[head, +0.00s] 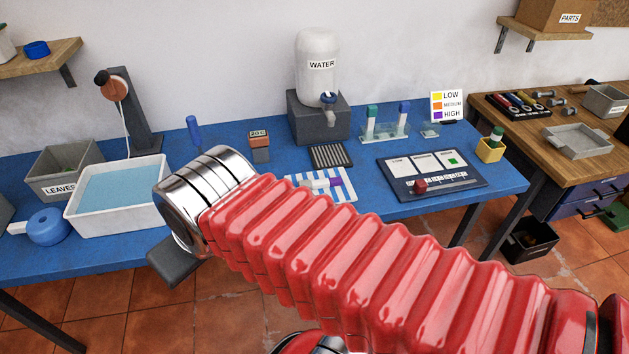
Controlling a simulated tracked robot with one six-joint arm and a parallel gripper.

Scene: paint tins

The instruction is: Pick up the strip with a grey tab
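A blue-and-white striped cloth (346,194) lies on the blue table, its near part hidden behind my arm. On it lie a small pale grey or white piece (320,184) and a purple piece (336,182). They are too small to tell whether one is the strip with a grey tab. My red arm crosses the front of the view and ends in a chrome wrist at left. A dark grey part (175,262) below the wrist seems to belong to my gripper, in front of the table's near edge. Its fingers cannot be made out.
A white water tub (118,196) stands left of my wrist, beside a LEAVES bin (66,172). Behind the cloth are a dark ribbed rack (330,156) and a WATER dispenser (318,88). A panel with a red knob (432,176) lies to the right.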

